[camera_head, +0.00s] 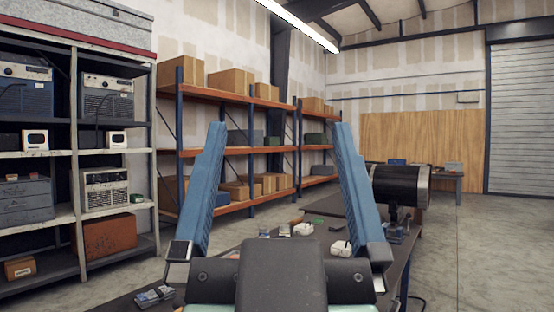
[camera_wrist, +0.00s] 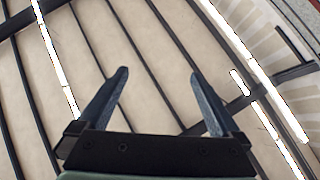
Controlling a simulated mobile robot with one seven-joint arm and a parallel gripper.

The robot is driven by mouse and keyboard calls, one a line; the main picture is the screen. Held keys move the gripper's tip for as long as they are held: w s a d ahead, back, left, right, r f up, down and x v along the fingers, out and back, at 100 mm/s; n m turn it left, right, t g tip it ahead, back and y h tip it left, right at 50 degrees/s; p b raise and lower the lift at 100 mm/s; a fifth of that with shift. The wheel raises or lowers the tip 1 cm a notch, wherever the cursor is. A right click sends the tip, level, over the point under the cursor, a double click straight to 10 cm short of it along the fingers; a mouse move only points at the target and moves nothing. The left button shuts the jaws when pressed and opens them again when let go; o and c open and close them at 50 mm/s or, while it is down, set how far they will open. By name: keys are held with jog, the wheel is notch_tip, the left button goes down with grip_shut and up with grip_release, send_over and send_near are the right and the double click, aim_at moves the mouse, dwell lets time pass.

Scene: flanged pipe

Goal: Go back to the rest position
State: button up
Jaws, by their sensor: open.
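My gripper (camera_head: 280,125) is raised in front of the head camera, with its two blue fingers pointing up and spread wide apart. Nothing is between them. In the wrist view the gripper (camera_wrist: 159,73) is also open and empty, set against the ceiling beams and strip lights. A dark flanged pipe (camera_head: 397,186) lies on its side at the right of the workbench (camera_head: 325,204), beyond and to the right of my right finger. That finger is close to its left end in the picture but appears nearer to the camera.
Small white pieces (camera_head: 341,248) and other small items lie on the bench. A grey shelf unit (camera_head: 150,150) with equipment stands at left. Orange-and-blue racks (camera_head: 228,91) with boxes stand behind. Open floor (camera_head: 480,240) lies at right.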

jog(key=shift+s+a+r+t, duration=0.1)
jog(key=shift+s+r+t, duration=0.2)
jog(key=shift+s+r, duration=0.25)
